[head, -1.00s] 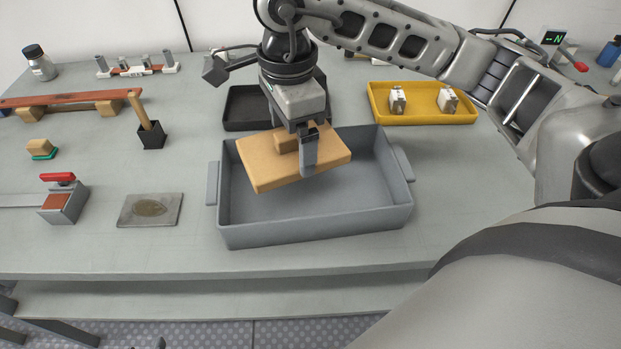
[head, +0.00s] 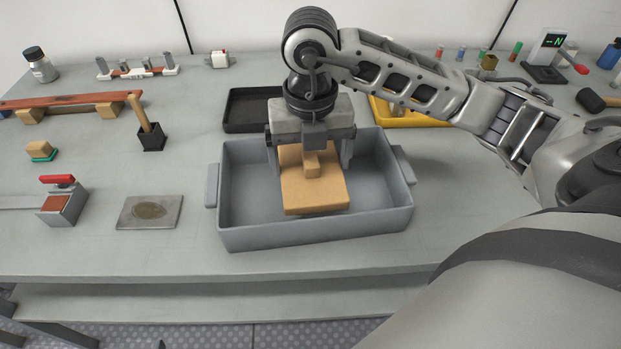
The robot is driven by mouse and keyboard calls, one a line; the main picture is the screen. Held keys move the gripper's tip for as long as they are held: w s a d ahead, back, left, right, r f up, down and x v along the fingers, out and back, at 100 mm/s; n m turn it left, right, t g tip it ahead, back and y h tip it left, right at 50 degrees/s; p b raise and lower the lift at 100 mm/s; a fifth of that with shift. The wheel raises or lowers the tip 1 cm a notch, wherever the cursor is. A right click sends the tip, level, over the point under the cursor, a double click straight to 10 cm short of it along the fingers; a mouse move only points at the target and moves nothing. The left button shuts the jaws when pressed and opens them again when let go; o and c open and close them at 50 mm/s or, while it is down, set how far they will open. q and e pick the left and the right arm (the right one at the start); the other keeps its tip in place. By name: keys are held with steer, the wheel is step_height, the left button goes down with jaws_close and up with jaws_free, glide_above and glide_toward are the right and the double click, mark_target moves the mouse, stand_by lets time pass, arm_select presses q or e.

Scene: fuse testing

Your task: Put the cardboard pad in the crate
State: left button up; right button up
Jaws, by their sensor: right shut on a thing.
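The tan cardboard pad (head: 315,193), with a small raised block on top, is inside the grey crate (head: 245,237), within its walls. My right gripper (head: 310,163) reaches down into the crate from above. Its fingers stand on either side of the pad's far part, and it is shut on the pad. I cannot tell whether the pad's underside touches the crate floor. My left gripper is not in view.
A black tray (head: 238,122) and a yellow tray (head: 440,121) stand behind the crate. A metal plate (head: 170,212), a red-handled clamp (head: 62,200) and a black holder (head: 151,138) are to the left. The table right of the crate is clear.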

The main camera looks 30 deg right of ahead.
mark_target(311, 181)
steer(key=shift+f, duration=2.7)
steer(key=shift+f+b, duration=0.25)
steer(key=shift+b, duration=0.05)
steer(key=o, duration=0.7)
steer(key=shift+r, duration=0.1)
step_height(311, 181, up, 12)
steer(key=shift+r+p, duration=0.2)
steer(key=shift+p, duration=0.5)
steer(key=shift+s+f, duration=0.1)
